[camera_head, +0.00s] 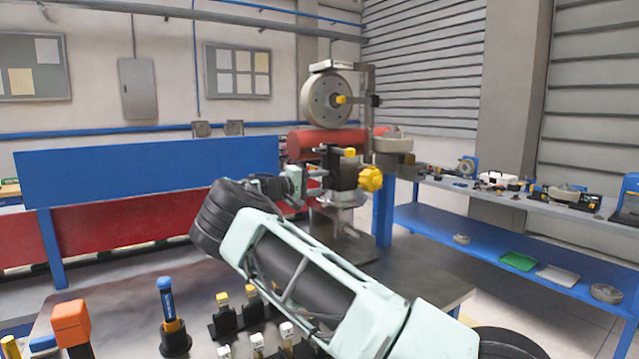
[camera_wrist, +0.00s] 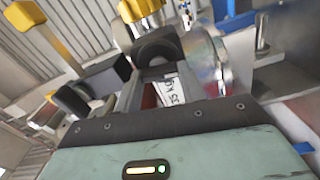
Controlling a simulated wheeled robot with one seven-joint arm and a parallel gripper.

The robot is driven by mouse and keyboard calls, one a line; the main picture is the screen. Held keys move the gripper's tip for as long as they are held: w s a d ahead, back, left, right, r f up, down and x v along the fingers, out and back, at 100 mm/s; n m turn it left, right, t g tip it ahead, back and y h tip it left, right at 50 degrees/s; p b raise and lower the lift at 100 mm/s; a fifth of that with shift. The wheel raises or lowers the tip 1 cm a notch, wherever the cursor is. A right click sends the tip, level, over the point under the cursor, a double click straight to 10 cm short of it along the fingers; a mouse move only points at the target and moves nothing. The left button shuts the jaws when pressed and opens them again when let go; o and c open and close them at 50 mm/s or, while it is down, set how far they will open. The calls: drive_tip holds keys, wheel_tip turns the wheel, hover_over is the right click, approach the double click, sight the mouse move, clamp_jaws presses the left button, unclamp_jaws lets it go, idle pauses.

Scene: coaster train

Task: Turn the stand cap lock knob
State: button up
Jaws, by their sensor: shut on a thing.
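The stand (camera_head: 345,195) rises from the far part of the dark work table. It carries a grey disc wheel, a red cylinder and a dark block with a yellow star-shaped knob (camera_head: 370,178) on its right. My gripper (camera_head: 309,179) reaches in from the left of the dark block and is shut on a small part there. In the wrist view a dark round part (camera_wrist: 158,43) sits at the fingertips, apparently the stand cap lock knob. The fingers and nearby parts hide most of it. A shiny metal cylinder (camera_wrist: 205,57) stands just right of it.
An orange-topped block (camera_head: 71,322), a blue-handled tool (camera_head: 167,300) and several yellow- and white-capped pieces stand on the near table. A blue panel (camera_head: 145,178) is behind at left. A blue-framed shelf (camera_head: 500,236) with parts is at right.

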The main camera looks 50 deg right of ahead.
drive_tip(key=shift+w+n, duration=0.1)
drive_tip(key=shift+n, duration=0.8)
drive_tip(key=o, duration=1)
drive_tip(key=shift+a, duration=0.1)
